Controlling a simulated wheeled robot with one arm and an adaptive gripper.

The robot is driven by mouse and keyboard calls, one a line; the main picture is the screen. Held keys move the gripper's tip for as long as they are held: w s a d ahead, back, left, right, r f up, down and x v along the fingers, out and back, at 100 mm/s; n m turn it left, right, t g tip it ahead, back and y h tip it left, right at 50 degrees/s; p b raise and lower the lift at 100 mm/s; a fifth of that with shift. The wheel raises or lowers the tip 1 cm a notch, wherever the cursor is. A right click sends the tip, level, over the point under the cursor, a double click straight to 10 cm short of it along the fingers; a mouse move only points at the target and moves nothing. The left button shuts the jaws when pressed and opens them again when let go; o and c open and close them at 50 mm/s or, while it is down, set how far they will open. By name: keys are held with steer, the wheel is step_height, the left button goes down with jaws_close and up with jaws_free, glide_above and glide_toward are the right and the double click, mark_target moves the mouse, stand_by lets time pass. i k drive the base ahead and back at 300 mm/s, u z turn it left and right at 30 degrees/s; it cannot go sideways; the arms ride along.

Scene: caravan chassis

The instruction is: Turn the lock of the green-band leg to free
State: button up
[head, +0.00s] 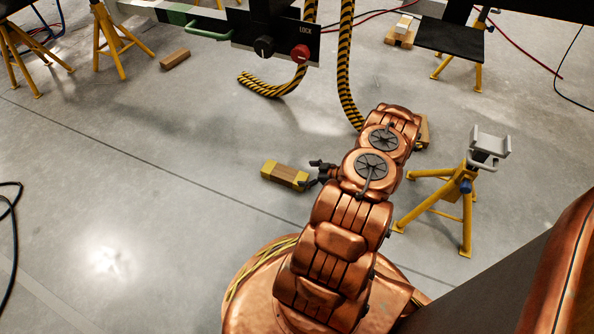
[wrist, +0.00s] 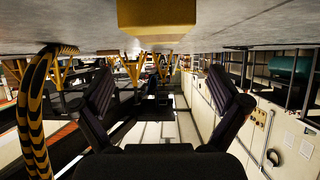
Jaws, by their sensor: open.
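A dark panel (head: 283,32) marked LOCK hangs under the chassis at the top of the head view. It carries a black knob (head: 264,47) and a red knob (head: 301,52). Left of it, the beam has a green band (head: 178,14) and a green handle (head: 207,33). I cannot tell which knob belongs to the green-band leg, or how the lock is set. My gripper (head: 311,173) is open and empty, low over the floor and well below the panel. Its two dark fingers are spread apart in the wrist view (wrist: 160,75), with nothing between them.
A yellow-banded wooden block (head: 285,175) lies just left of my gripper; a yellow block also shows in the wrist view (wrist: 156,16). Black-and-yellow striped hoses (head: 347,75) hang beside the panel. A yellow stand (head: 460,195) is at right. The floor at left is mostly clear.

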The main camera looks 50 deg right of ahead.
mark_target(299, 54)
steer(key=k, duration=1)
